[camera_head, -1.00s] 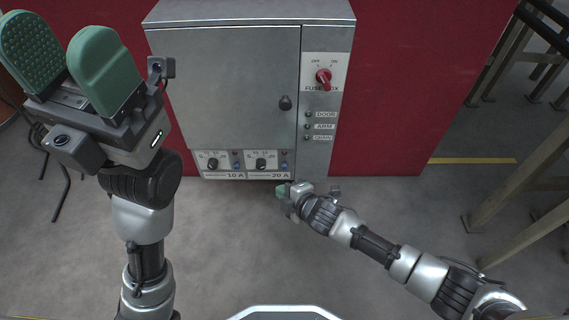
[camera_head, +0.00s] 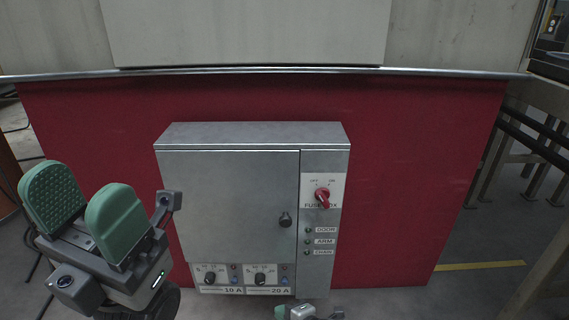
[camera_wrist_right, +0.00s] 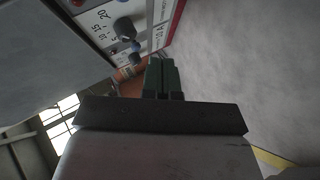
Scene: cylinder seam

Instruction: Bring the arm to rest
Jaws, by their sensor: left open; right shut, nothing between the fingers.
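My left gripper (camera_head: 84,215) is raised at the left of the head view, in front of the left side of the grey fuse box (camera_head: 228,205). Its two green finger pads stand apart with nothing between them. My right gripper (camera_head: 281,312) shows only in part at the bottom edge of the head view, just below the fuse box. In the right wrist view its green fingers (camera_wrist_right: 161,78) are together and empty, near the lower knob panel (camera_wrist_right: 113,22). The box door is closed.
The fuse box is on a red panel (camera_head: 420,180) under a metal ledge (camera_head: 440,72). It has a red switch (camera_head: 322,195), a black door knob (camera_head: 285,219) and two lower dials. Metal frames (camera_head: 520,150) stand at the right.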

